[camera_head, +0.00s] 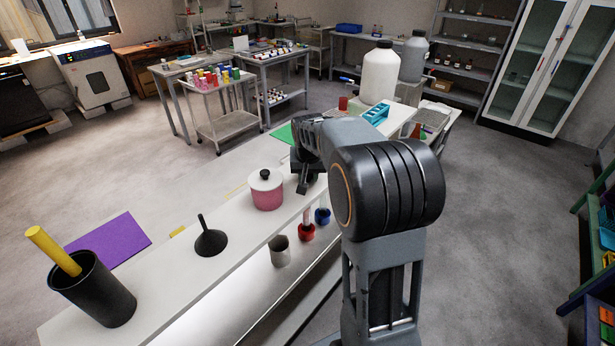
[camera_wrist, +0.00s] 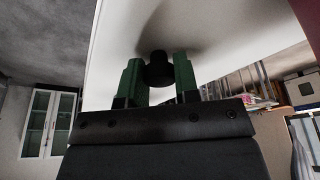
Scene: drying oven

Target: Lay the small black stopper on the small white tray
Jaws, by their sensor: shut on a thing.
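My gripper (camera_wrist: 159,80) has green fingers and is shut on the small black stopper (camera_wrist: 158,68) in the wrist view. A broad white surface lies close beyond the stopper; I cannot tell whether they touch. In the head view my gripper (camera_head: 304,186) points down over the white bench, just right of the pink pot. The stopper is hidden by my gripper and arm there. I cannot make out the small white tray for certain in either view.
The pink pot (camera_head: 267,193) with a white lid stands close left of my gripper. A black funnel (camera_head: 210,240), a black cup (camera_head: 95,290) and a purple mat (camera_head: 110,240) lie further left.

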